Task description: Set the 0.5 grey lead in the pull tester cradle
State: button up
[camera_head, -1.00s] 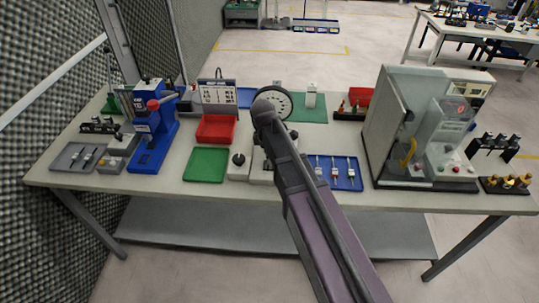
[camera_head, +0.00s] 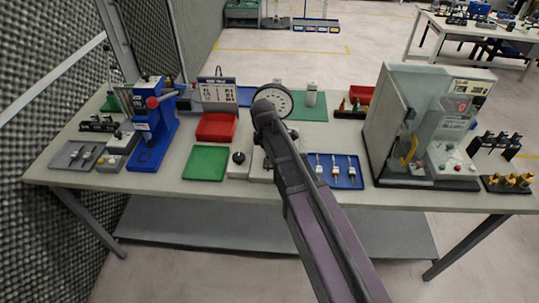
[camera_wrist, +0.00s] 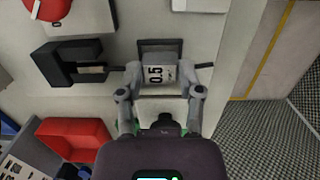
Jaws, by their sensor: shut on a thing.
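In the wrist view my gripper (camera_wrist: 160,80) is shut on the grey lead (camera_wrist: 157,73), whose white label reads 0.5. Thin dark ends stick out from both sides of the lead. A dark rectangular frame (camera_wrist: 160,44), which looks like part of the cradle, lies just beyond it on a pale surface. A black slotted block (camera_wrist: 67,63) stands to the left, near the lead's left end. I cannot tell whether the lead touches the cradle. In the head view the pull tester's round dial (camera_head: 273,100) shows behind my arm, which hides the gripper and lead.
A blue tray (camera_head: 350,180) with several small leads lies right of my arm. A green tray (camera_head: 205,163) and a red bin (camera_head: 216,127) are to the left. A blue press (camera_head: 150,155) stands farther left, and a grey enclosure (camera_head: 390,120) stands to the right.

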jog(key=shift+f+b, duration=0.65)
jog(key=shift+f, duration=0.05)
jog(key=o, duration=1.2)
jog(key=shift+c, duration=0.2)
jog(key=shift+r, duration=0.15)
